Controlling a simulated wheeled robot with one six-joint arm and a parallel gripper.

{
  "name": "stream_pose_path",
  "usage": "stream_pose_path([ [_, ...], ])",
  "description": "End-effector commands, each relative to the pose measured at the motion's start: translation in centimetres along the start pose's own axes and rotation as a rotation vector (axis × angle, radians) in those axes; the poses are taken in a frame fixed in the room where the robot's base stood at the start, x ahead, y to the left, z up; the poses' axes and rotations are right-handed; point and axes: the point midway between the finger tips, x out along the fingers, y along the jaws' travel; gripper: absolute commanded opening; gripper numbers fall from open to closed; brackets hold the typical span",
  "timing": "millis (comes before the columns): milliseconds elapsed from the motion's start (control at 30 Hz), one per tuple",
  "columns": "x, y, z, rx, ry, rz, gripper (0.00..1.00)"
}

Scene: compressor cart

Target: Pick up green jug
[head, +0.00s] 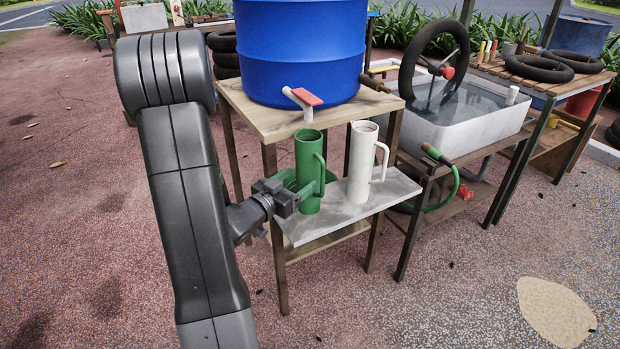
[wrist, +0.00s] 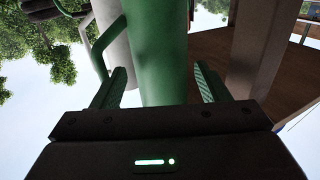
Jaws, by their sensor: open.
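The green jug (head: 309,160) stands upright on a grey shelf (head: 352,212) below the blue barrel's tap, with its handle on the right. My gripper (head: 308,186) reaches it from the left at the lower half of its body. In the wrist view the green jug (wrist: 157,55) lies between my two open fingers (wrist: 161,78), with a visible gap on each side. The jug's handle (wrist: 101,45) shows beyond the left finger there.
A white jug (head: 361,163) stands close to the right of the green one. The blue barrel (head: 300,50) with its red-handled tap (head: 304,99) is above and behind. A water trough (head: 465,118) with a tyre is to the right. Paving in front is clear.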

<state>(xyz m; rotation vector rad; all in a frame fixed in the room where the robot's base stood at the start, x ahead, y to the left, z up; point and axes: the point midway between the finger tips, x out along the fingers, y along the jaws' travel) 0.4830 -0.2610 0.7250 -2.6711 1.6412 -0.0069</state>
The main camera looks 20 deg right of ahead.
Motion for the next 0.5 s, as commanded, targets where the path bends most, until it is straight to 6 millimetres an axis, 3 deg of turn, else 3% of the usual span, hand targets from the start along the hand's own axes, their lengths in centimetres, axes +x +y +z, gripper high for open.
stream_pose_path([
  [267,2.3,0.0,-0.1,0.001,0.000,-0.001,0.68],
  [500,5.7,0.0,-0.7,0.001,0.001,0.000,0.68],
])
